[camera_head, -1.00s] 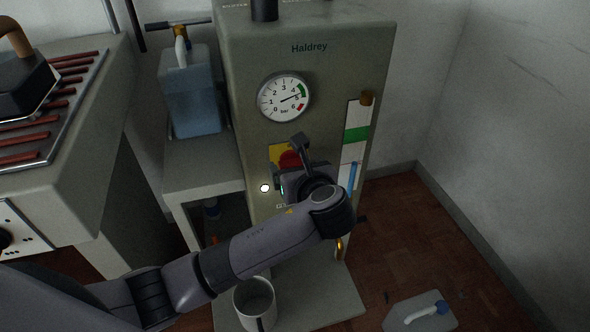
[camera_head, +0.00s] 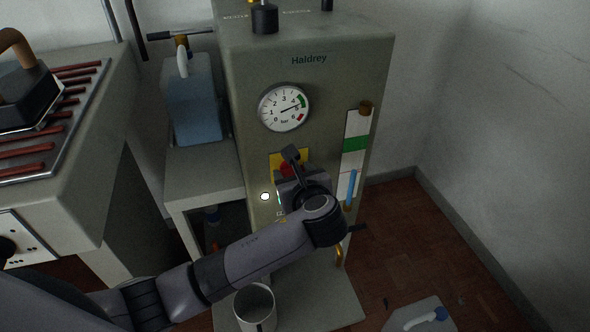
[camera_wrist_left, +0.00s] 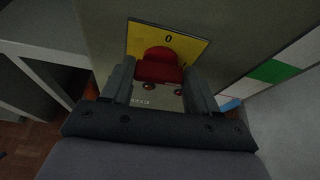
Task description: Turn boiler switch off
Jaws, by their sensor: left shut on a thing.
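The boiler (camera_head: 330,78) is a grey-green cabinet marked Haldrey. Its switch is a red knob (camera_head: 286,169) on a yellow plate (camera_head: 276,160), below the dial gauge. In the left wrist view the red knob (camera_wrist_left: 159,66) sits between the fingers, and a "0" is printed above it on the yellow plate (camera_wrist_left: 194,46). My left gripper (camera_wrist_left: 160,78) is shut on the red knob. In the head view the gripper (camera_head: 291,174) covers the lower part of the switch. The knob's exact setting is hard to read. My right gripper is not in view.
The pressure gauge (camera_head: 284,107) is just above the switch, and a lit white lamp (camera_head: 265,196) is at its lower left. A gauge strip (camera_head: 355,143) runs down the right. A blue jug (camera_head: 194,105) stands left, a metal cup (camera_head: 254,306) below.

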